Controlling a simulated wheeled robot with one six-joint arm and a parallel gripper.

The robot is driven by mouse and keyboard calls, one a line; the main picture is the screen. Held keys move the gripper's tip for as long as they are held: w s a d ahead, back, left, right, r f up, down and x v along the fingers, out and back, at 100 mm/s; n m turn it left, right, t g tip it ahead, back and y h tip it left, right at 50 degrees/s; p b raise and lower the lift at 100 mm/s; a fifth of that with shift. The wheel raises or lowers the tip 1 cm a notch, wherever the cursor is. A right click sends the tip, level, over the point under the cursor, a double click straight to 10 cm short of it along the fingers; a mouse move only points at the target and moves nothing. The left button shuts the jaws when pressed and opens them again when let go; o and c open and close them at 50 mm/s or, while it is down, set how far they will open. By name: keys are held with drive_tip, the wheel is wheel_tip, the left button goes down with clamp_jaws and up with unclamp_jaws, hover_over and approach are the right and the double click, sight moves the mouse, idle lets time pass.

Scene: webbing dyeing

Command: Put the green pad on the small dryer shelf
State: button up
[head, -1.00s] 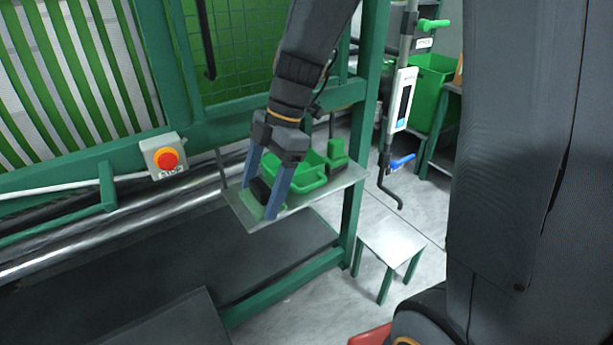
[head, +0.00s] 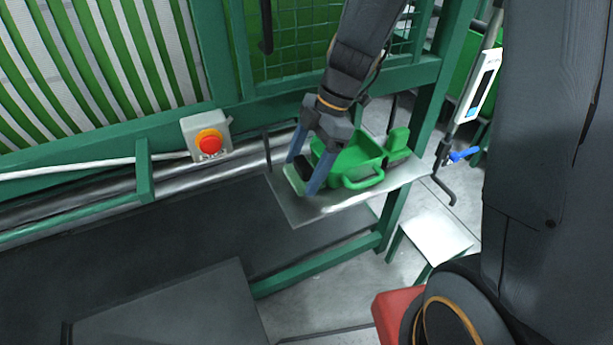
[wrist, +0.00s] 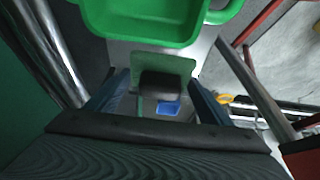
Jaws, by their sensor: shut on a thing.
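The green pad (head: 291,180) has a black block-shaped grip on top. It is at the left end of a thin grey metal shelf (head: 335,208) fixed to the green frame. My gripper (head: 299,178) points down with its two blue fingers on either side of the pad, shut on it. In the wrist view the pad (wrist: 178,68) and its black grip (wrist: 160,84) show between the fingers. The pad is at or just above the shelf surface; I cannot tell if it touches. Its underside is hidden.
A green open tub (head: 352,160) with a handle stands on the shelf beside the pad, with a smaller green item (head: 398,143) farther right. A red stop button (head: 209,143) is on the frame at left. A small metal stool (head: 437,235) stands on the floor.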

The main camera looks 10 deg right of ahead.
sight(305, 177)
drive_tip(key=shift+f+p, duration=0.3)
drive_tip(key=shift+f, duration=1.7)
drive_tip(key=shift+f, duration=0.15)
drive_tip(key=o, duration=1)
drive_tip(key=shift+r, duration=0.2)
drive_tip(key=shift+w+d+r, duration=0.1)
drive_tip(key=shift+w+r, duration=0.05)
drive_tip(key=shift+r, duration=0.15)
drive_tip(key=b+v, duration=0.2)
drive_tip(key=v, duration=0.9)
drive_tip(key=shift+b, duration=0.35)
drive_tip(key=shift+r, duration=0.15)
